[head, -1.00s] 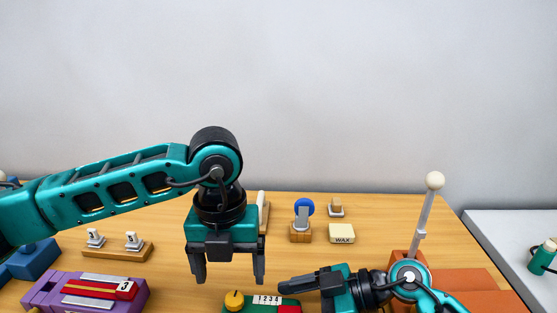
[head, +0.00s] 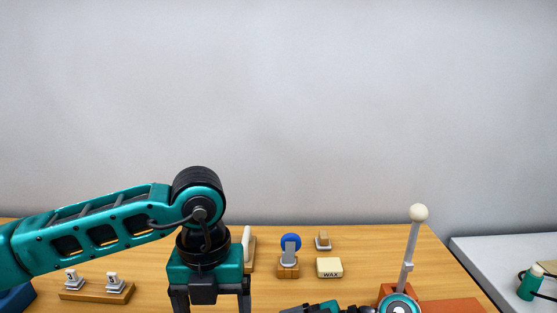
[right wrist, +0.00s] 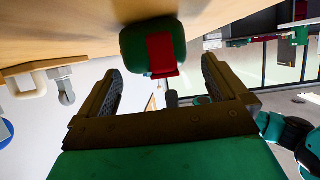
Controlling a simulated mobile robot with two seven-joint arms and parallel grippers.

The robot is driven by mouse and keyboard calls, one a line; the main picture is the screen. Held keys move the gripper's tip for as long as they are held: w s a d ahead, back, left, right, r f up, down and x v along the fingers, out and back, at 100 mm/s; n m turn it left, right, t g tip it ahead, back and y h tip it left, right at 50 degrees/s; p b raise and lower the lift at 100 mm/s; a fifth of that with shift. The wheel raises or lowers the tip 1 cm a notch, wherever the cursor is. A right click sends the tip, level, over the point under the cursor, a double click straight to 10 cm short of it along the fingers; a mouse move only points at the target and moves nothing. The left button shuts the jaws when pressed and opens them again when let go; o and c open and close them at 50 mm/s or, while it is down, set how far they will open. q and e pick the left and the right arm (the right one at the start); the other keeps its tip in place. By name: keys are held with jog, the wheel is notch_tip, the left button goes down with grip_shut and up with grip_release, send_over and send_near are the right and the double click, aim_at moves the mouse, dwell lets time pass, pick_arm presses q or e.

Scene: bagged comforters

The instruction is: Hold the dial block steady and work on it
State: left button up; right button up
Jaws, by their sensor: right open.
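The green dial block (right wrist: 133,57) shows in the right wrist view, on the wooden table, with a red part (right wrist: 163,55) on its near face. It lies below the head view's edge, so its dial is hidden. My right gripper (right wrist: 162,68) is open, its two fingers pointing toward the block with the block between and beyond their tips; I cannot tell whether they touch it. Only a sliver of the right arm shows at the bottom of the head view. My left gripper (head: 211,307) points down, fingers apart, tips cut off by the frame edge.
On the wooden table (head: 375,250) stand a wax block (head: 329,268), a blue disc on a wooden stand (head: 290,243), and a wooden rack with two white stamps (head: 95,291). A white-knobbed lever (head: 418,213) rises at right. A grey side table (head: 500,262) holds a green spool-like item (head: 530,283).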

pick_arm(q)
jog(key=shift+r+p, duration=1.1)
jog(key=shift+r, duration=0.05)
pick_arm(e)
jog(key=shift+r+v, duration=0.3)
jog(key=shift+v, duration=1)
jog(key=shift+p+v, duration=0.75)
jog(key=shift+v, duration=0.4)
pick_arm(q)
jog(key=shift+r, duration=0.8)
pick_arm(e)
jog(key=shift+r, duration=0.25)
